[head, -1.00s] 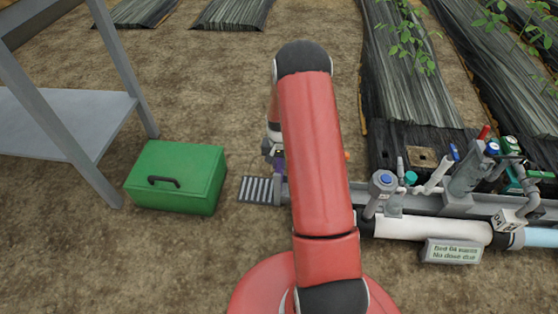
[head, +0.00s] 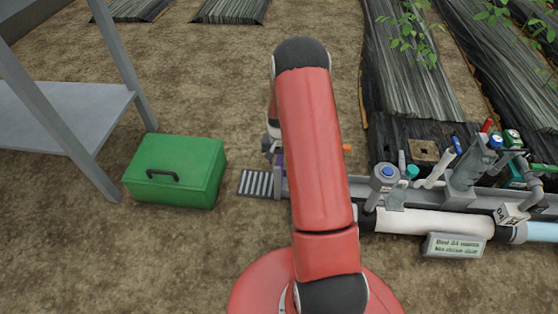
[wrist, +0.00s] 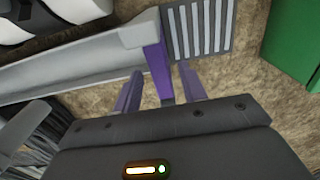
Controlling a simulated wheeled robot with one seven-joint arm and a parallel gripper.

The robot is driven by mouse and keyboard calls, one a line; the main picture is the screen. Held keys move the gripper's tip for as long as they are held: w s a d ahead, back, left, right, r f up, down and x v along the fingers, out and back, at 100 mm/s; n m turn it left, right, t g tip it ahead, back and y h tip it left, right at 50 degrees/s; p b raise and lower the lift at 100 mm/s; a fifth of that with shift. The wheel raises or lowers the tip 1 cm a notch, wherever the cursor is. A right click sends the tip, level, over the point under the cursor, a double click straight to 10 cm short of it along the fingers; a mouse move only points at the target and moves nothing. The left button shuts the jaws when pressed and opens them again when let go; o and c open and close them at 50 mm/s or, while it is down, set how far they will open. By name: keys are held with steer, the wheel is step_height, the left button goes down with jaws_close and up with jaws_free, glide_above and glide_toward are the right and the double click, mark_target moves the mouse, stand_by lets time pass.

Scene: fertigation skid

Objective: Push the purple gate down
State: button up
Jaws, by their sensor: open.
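The purple gate (wrist: 157,65) is a narrow upright plate at the end of the grey channel (wrist: 85,65), beside the slotted grate. It shows in the wrist view between the two fingers of my gripper (wrist: 161,88). The fingers are apart, one on each side of the gate's lower part in the picture; whether either touches it I cannot tell. In the head view only a purple sliver of the gate (head: 279,163) shows beside my red arm, which hides most of my gripper.
The slotted grate (head: 256,184) lies on the soil at the channel's end. A green box (head: 190,160) stands left of it, by a grey metal table (head: 85,115). Pipes, a blue-capped fitting (head: 385,178) and a sign (head: 455,245) crowd the right.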

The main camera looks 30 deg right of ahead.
step_height(320, 180, up, 7)
steer(key=shift+p, duration=0.55)
steer(key=s+a+r+n+t+p, duration=0.1)
steer(key=s+a+r+p, duration=0.15)
steer(key=r, duration=0.65)
steer(key=s+a+r+n+t+p, duration=0.1)
steer(key=s+a+r, duration=0.15)
steer(key=r, duration=0.65)
steer(key=s+a+r+n+p, duration=0.1)
steer(key=s+a+r+p, duration=0.15)
steer(key=r, duration=0.65)
steer(key=s+a+r+n+t+p, duration=0.1)
steer(key=s+a+r, duration=0.3)
steer(key=s+r, duration=0.4)
steer(key=s+a+r+n+t+p, duration=0.2)
steer(key=s+a+r+p, duration=0.1)
steer(key=s+r, duration=0.5)
steer(key=shift+s+a+n+t+p, duration=0.3)
steer(key=shift+s+a+n+p, duration=0.15)
steer(key=shift+s, duration=1.2)
steer(key=shift+r, duration=0.15)
